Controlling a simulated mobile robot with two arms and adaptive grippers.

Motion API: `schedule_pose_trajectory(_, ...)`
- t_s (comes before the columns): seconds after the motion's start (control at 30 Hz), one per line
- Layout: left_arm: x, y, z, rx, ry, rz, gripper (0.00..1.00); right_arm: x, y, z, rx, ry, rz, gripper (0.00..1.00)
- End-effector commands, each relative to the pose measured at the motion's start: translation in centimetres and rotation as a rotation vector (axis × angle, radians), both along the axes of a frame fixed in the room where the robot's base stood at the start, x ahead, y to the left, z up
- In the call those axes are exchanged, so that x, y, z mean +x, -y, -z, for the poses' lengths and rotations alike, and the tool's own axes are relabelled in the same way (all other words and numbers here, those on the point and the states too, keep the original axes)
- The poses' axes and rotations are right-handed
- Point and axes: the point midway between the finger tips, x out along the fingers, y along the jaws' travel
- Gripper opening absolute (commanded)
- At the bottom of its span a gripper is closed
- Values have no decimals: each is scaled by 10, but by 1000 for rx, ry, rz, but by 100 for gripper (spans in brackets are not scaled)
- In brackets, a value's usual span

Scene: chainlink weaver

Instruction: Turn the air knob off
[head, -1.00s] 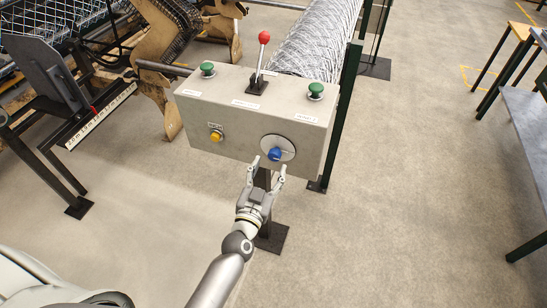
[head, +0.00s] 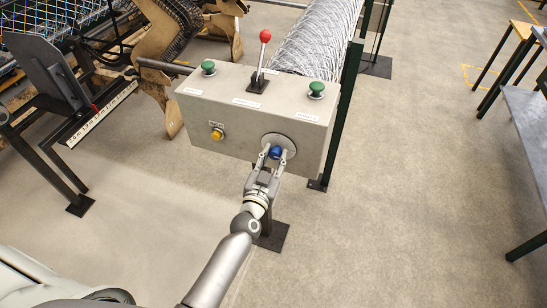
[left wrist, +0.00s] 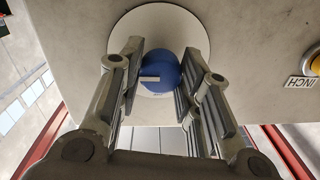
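The air knob is a blue round knob (head: 275,152) on a pale disc on the front of the grey control box (head: 185,110). It also shows in the left wrist view (left wrist: 160,60), with a short white mark on its face. My left gripper (head: 273,158) reaches it from the front, with one finger on each side of the knob. In the left wrist view, the left gripper's fingers (left wrist: 158,85) are apart. A gap shows at the left of the knob, and the right finger is close to its edge; contact is unclear. My right gripper is not in view.
The box top carries two green buttons (head: 208,67) (head: 316,89) and a red-topped lever (head: 264,37). A yellow button (head: 217,134) is on the front, left of the knob. A roll of wire mesh (head: 318,45) lies behind. A dark green post (head: 342,115) stands at the right.

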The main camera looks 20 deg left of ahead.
Motion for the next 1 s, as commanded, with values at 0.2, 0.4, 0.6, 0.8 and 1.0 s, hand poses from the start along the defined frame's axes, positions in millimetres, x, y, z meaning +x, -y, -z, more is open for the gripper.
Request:
schedule_pose_trajectory(0.2, 0, 0, 0, -5, 0, 0, 8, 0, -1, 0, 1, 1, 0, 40)
schedule_pose_trajectory(0.4, 0, 0, -1, -54, -2, 0, 8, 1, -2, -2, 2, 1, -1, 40)
schedule_pose_trajectory(0.6, 0, 0, -1, -177, -6, 0, 8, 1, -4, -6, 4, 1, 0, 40)
schedule_pose_trajectory(0.8, 0, 0, -1, -354, -13, 0, 8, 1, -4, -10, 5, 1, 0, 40)
schedule_pose_trajectory(1.0, 0, 0, -1, -544, -20, -1, 8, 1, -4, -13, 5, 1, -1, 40)
